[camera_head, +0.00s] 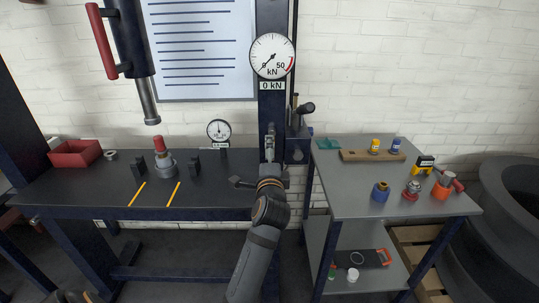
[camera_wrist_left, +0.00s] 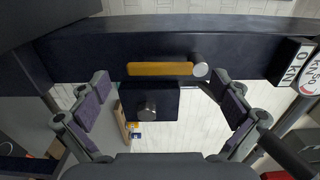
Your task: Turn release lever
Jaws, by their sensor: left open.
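In the left wrist view, a flat orange-yellow bar (camera_wrist_left: 158,69) with a grey round peg at its right end lies along the dark press column (camera_wrist_left: 100,55). It looks like the release lever. Beside it is a dark block (camera_wrist_left: 150,101) with a grey round knob. My left gripper (camera_wrist_left: 163,105) is open, its padded fingers on both sides of the block, with nothing held. In the head view, my left gripper (camera_head: 269,148) is in front of the column (camera_head: 270,108) and hides the bar. A dark handle (camera_head: 305,108) stands right of the column. My right gripper is not in view.
A kN gauge (camera_head: 272,56) is on the column. A grey cart (camera_head: 352,200) with several small parts stands to the right. The dark bench (camera_head: 90,195) at left holds a red bin (camera_head: 75,153) and a red-topped part (camera_head: 160,147) under the hanging cylinder (camera_head: 133,45).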

